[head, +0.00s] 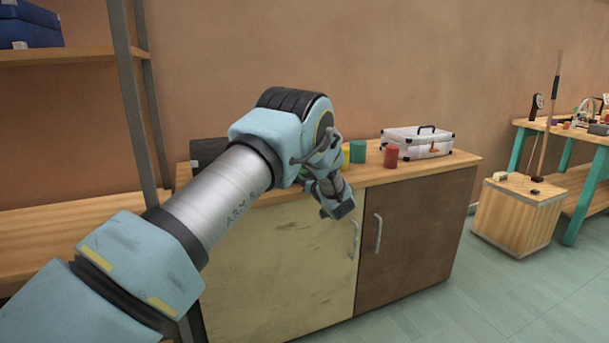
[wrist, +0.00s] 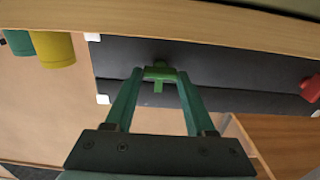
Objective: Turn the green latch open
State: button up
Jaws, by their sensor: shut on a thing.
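In the wrist view, the green latch (wrist: 159,76) sits on the dark front face of a case (wrist: 215,75) with pale corners. It has a wide bar and a short stem pointing down in the picture. My gripper (wrist: 160,82) has its two teal fingers on either side of the latch, closed on it. A red latch (wrist: 311,88) is on the same face at the right edge. In the head view, a dark case (head: 207,152) shows partly behind my arm; the green latch and my fingertips are hidden there.
A yellow can (wrist: 54,50) and a green can (wrist: 19,42) stand beside the case. In the head view, a red can (head: 391,157) and a white case (head: 417,141) stand farther right on the wooden counter (head: 445,164). A shelf post (head: 131,95) rises left of my arm.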

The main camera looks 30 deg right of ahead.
grip_shut()
jog(key=shift+f+n+b, duration=0.1)
jog(key=shift+n+b, duration=0.2)
jog(key=shift+b, duration=0.15)
jog(key=n+b, duration=0.2)
jog(key=b, duration=0.1)
jog(key=shift+f+n, duration=0.2)
jog(key=shift+n, duration=0.2)
jog(key=n+b, duration=0.5)
jog(key=b, duration=0.1)
jog(key=shift+a+n, duration=0.15)
jog(key=shift+n, duration=0.15)
jog(key=n+b, duration=0.5)
jog(key=b, duration=0.1)
jog(key=shift+f, duration=0.15)
jog(key=n+b, duration=0.3)
jog(key=shift+n+b, duration=0.35)
jog(key=shift+n, duration=0.05)
jog(key=shift+r, duration=0.2)
